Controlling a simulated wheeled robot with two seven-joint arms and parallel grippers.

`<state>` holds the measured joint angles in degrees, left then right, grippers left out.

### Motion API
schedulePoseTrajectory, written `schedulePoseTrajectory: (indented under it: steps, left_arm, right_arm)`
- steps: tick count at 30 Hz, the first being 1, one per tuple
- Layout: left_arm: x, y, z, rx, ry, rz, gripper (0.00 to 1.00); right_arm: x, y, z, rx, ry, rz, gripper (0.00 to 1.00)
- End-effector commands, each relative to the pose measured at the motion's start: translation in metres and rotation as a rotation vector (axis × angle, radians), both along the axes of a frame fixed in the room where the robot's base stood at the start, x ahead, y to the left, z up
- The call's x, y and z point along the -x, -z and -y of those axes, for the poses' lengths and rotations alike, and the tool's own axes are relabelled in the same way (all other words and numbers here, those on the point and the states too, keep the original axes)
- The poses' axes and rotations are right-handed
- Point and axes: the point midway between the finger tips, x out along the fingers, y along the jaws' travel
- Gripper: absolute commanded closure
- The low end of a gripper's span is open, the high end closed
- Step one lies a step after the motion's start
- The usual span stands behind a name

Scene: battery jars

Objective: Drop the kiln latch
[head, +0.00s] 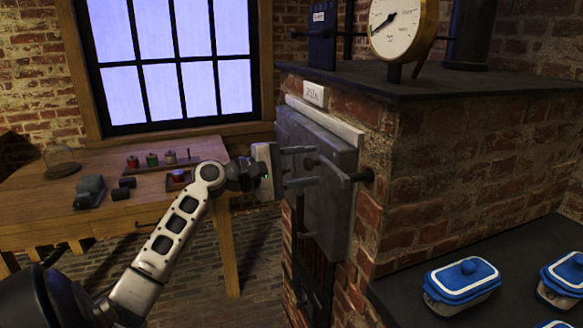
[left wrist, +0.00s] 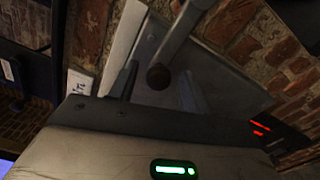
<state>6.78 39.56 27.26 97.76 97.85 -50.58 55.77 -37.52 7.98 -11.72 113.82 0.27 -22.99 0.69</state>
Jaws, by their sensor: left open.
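The kiln door (head: 338,208) is a grey metal slab on the front of the brick kiln and looks closed. The kiln latch (head: 333,172) is a dark bar across it with a round knob at its left end; its right end is near a dark peg on the brickwork. My left gripper (head: 312,165) is open, its two fingers above and below the knob. In the left wrist view the latch's dark knob (left wrist: 159,77) shows between the fingers, with the bar running up from it. I cannot tell whether the fingers touch it. My right gripper is not in view.
A gauge (head: 397,28) stands on the kiln top. A small white label (head: 315,94) is above the door. Blue-lidded jars (head: 463,280) stand on the dark counter at right. A wooden table (head: 40,205) with small items is at left, under the window.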

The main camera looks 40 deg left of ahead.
Motion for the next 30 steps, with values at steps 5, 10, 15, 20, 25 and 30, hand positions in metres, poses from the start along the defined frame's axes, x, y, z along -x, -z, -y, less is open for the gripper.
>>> schedulePoseTrajectory:
  steps: [5, 10, 15, 20, 25, 30]
  left_arm:
    - [0.018, 0.003, -0.009, -0.002, -0.002, -0.001, 0.52]
    - [0.054, 0.005, -0.025, -0.002, -0.001, -0.003, 0.52]
    - [0.092, 0.004, -0.044, 0.000, -0.002, -0.003, 0.52]
    - [0.120, 0.003, -0.057, 0.000, -0.002, -0.002, 0.52]
    - [0.138, 0.001, -0.065, 0.001, -0.001, -0.002, 0.52]
    - [0.143, 0.001, -0.068, 0.001, 0.001, -0.003, 0.52]
  right_arm:
    - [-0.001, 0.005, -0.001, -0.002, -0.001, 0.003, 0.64]
    - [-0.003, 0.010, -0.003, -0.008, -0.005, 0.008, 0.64]
    - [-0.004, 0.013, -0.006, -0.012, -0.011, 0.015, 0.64]
    - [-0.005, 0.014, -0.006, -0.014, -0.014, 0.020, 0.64]
    - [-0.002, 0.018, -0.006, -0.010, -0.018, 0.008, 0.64]
    - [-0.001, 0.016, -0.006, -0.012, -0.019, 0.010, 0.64]
